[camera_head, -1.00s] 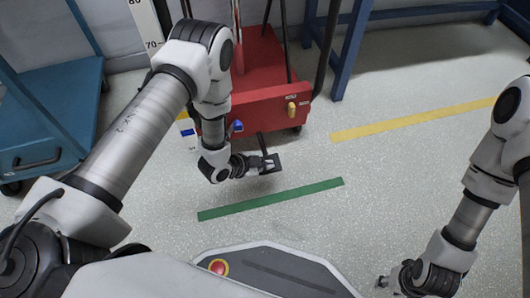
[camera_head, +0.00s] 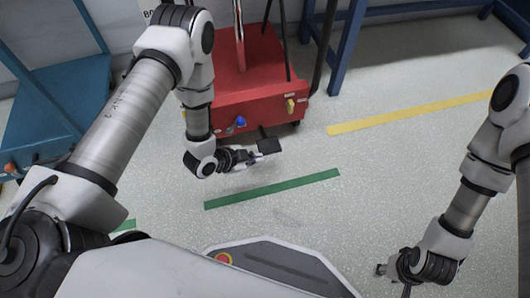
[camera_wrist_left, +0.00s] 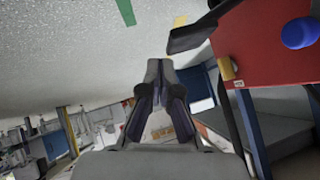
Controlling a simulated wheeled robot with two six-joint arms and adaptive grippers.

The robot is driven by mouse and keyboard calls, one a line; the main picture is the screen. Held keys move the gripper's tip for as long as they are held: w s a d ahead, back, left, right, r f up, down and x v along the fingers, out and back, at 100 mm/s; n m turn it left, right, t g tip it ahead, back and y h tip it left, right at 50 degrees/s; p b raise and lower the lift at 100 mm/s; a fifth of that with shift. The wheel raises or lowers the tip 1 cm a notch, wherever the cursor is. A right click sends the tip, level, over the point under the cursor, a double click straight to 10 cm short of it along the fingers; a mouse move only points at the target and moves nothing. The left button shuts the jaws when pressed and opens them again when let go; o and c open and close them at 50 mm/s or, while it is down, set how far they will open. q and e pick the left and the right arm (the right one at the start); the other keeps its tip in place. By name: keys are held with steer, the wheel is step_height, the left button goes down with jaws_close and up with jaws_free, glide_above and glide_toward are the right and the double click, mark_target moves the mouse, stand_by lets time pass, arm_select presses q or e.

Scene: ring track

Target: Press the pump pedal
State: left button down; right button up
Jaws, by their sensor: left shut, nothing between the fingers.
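The pump pedal (camera_head: 269,146) is a dark flat plate in front of the red pump cart (camera_head: 245,100). In the left wrist view the pedal (camera_wrist_left: 190,38) is a dark pad on an arm from the red body, up and right of the fingertips. My left gripper (camera_head: 261,157) is shut and empty, close beside the pedal at its lower left. In its wrist view the left gripper (camera_wrist_left: 160,66) shows its closed fingers apart from the pedal. My right gripper (camera_head: 381,270) is low on the right, far from the pedal; its fingers are too small to judge.
A blue knob (camera_head: 240,122) and a yellow knob (camera_head: 290,105) are on the red front. A green floor stripe (camera_head: 272,189) and a yellow stripe (camera_head: 410,113) mark the floor. A blue cart (camera_head: 45,110) stands left, a blue frame (camera_head: 345,50) behind. Floor to the right is clear.

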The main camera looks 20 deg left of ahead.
arm_select(q)
steer(key=v, duration=0.3)
steer(key=shift+s+r+p, duration=0.15)
steer(key=shift+r+p, duration=0.05)
steer(key=shift+p, duration=0.2)
